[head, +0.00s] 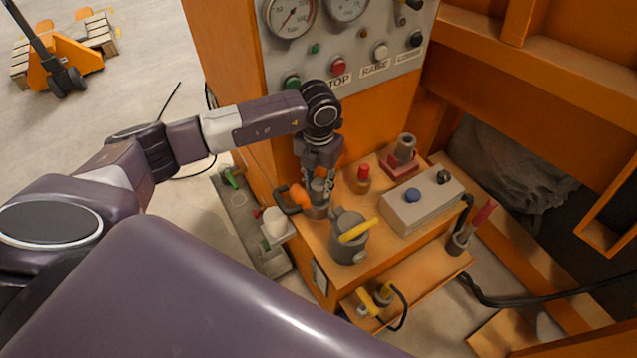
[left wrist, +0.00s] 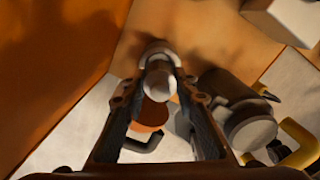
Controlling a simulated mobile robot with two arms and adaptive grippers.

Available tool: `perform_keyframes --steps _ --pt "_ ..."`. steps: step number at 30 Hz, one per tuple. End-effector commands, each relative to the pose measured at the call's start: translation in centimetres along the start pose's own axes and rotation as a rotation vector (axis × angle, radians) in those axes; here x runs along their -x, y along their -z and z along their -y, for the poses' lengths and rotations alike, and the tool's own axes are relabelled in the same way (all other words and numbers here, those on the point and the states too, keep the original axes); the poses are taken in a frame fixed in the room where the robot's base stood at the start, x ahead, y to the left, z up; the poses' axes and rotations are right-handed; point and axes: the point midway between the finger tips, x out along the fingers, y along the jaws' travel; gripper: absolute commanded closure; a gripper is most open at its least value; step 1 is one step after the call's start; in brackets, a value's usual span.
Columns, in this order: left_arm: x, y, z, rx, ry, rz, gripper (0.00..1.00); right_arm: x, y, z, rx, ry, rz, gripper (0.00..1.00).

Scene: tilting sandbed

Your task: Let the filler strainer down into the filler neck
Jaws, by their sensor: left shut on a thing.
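A short grey cylinder (head: 316,211) stands right under the gripper and may be the filler neck. The fingers hide much of it, so I cannot tell whether the strainer is inside it or above it. My right gripper is not in view.
A grey can with a yellow handle (head: 349,238) stands close to the gripper. An orange part (head: 299,195) with a black handle is beside the fingers. A grey box with knobs (head: 422,203), a red-capped bottle (head: 362,178) and a red-based fitting (head: 402,156) stand farther back.

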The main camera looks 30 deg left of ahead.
Motion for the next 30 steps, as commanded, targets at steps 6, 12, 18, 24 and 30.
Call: perform_keyframes --steps 6,12,18,24,30 --pt "0.02 0.00 0.00 0.000 0.000 0.000 0.97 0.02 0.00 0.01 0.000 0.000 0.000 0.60" --pt "-0.02 -0.02 -0.01 0.000 0.000 0.001 0.97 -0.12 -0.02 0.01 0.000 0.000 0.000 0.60" --pt "0.02 0.00 0.00 0.000 0.000 0.000 0.97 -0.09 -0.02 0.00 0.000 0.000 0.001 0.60" --pt "-0.27 0.01 0.00 0.000 0.000 0.000 0.97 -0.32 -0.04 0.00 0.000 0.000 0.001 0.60" --pt "-0.81 0.01 0.00 0.000 0.000 0.000 0.97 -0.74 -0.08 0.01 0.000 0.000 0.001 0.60"
